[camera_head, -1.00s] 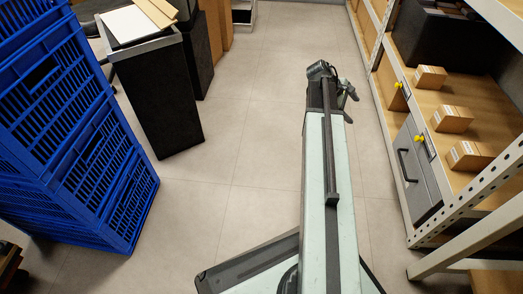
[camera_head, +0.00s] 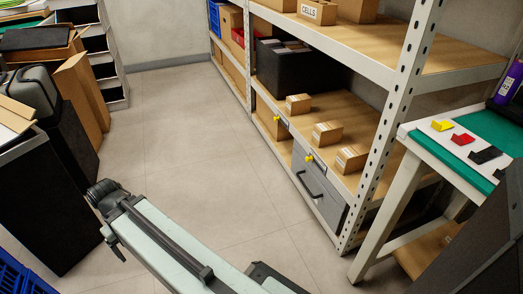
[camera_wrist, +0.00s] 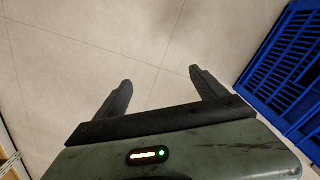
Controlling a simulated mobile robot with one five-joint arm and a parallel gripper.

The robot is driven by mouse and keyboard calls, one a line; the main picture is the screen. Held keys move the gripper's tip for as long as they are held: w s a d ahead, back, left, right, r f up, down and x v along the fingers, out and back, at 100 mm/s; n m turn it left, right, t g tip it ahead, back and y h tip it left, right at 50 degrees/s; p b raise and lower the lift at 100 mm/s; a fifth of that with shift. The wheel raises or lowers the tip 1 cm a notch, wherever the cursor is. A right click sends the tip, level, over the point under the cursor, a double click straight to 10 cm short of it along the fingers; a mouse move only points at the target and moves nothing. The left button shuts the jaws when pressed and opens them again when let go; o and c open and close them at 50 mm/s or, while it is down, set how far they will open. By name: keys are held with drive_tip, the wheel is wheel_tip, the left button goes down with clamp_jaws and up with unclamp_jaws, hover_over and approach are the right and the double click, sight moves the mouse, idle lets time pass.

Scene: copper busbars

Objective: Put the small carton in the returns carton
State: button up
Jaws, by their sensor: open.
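Three small tan cartons stand on the lower wooden shelf in the head view: a far one (camera_head: 298,104), a middle one (camera_head: 327,133) and a near one (camera_head: 351,158). I cannot tell which is the task's small carton. No carton is readable as the returns carton; a larger open tan carton (camera_head: 82,95) stands on the floor at the left. My gripper (camera_wrist: 159,77) is open and empty over bare floor in the wrist view. In the head view my arm's end is at the left, well away from the shelf.
A black bin (camera_head: 285,68) sits behind the small cartons; a grey drawer (camera_head: 318,190) is below them. A carton marked CELLS (camera_head: 318,11) is on the upper shelf. A green-topped bench (camera_head: 480,130) stands right. The middle floor is clear.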

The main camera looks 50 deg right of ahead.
wheel_tip(320, 180, up, 17)
drive_tip(key=p, duration=1.5)
drive_tip(key=w+d+f+n+h+b, duration=0.1)
drive_tip(key=w+d+n, duration=0.1)
drive_tip(key=d, duration=1.4)
drive_tip(key=w+d+f+n+h+b, duration=0.1)
drive_tip(key=w+d+n, duration=0.15)
drive_tip(key=d, duration=1.45)
drive_tip(key=n+g+h+b, duration=0.2)
drive_tip(key=n, duration=0.6)
approach(328, 126)
drive_tip(key=shift+m, duration=0.25)
drive_tip(key=f, duration=0.1)
drive_tip(key=d+f, duration=0.1)
drive_tip(key=f, duration=0.3)
drive_tip(key=shift+w+d+f, duration=0.15)
drive_tip(key=shift+w+d, duration=0.05)
drive_tip(key=shift+w, duration=0.15)
drive_tip(key=shift+s+d+f+b, duration=0.45)
drive_tip(key=shift+s+d+f, duration=0.1)
drive_tip(key=shift+s+f, duration=0.3)
drive_tip(key=shift+s+d+m+g, duration=0.1)
drive_tip(key=shift+s+m+g, duration=0.2)
drive_tip(key=shift+w, duration=0.1)
drive_tip(key=shift+f+b, duration=0.3)
drive_tip(key=b+x, duration=0.6)
drive_tip(key=x, duration=0.1)
drive_tip(key=shift+w, duration=0.2)
